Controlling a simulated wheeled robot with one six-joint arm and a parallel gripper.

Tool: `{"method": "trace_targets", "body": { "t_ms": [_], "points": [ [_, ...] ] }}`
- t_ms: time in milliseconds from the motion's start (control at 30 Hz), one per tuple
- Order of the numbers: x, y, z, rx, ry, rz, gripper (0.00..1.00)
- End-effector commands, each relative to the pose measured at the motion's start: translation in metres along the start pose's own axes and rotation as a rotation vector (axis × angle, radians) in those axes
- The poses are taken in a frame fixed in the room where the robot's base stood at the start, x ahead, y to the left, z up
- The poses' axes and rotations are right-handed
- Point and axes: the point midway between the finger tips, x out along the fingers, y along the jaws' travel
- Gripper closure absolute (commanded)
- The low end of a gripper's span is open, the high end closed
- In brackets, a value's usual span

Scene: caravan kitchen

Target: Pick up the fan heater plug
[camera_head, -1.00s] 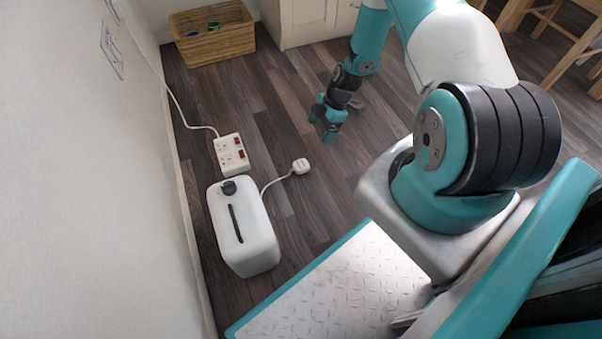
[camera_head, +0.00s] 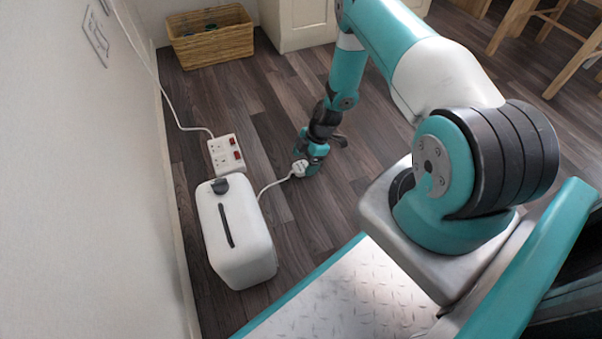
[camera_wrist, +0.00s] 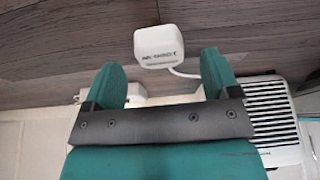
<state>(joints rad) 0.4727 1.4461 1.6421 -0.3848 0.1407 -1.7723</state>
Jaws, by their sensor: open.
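The fan heater plug (camera_head: 300,168) is white and lies on the wood floor at the end of a short white cable from the white fan heater (camera_head: 236,236). My gripper (camera_head: 309,160) is down at the floor right at the plug, on its far right side in the head view. In the wrist view the plug (camera_wrist: 158,46) shows just beyond my open gripper (camera_wrist: 163,72), roughly centred between the two teal fingertips. Its cable runs down toward the right finger. I cannot tell whether a finger touches the plug.
A white socket strip (camera_head: 226,154) with red switches lies behind the heater, its cable running along the wall. A wicker basket (camera_head: 210,50) stands at the back by a white cabinet. Floor to the right of my gripper is clear.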

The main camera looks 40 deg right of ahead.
Motion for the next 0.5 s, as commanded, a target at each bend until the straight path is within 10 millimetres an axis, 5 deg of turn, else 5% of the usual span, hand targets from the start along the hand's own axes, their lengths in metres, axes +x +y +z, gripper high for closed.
{"method": "trace_targets", "body": {
  "t_ms": [100,367,500],
  "points": [
    [0.023,0.0,0.002,-0.001,0.0,-0.001,0.18],
    [0.024,0.001,0.0,0.0,0.0,0.001,0.18],
    [0.024,0.0,0.0,0.0,0.0,0.001,0.48]
  ]
}}
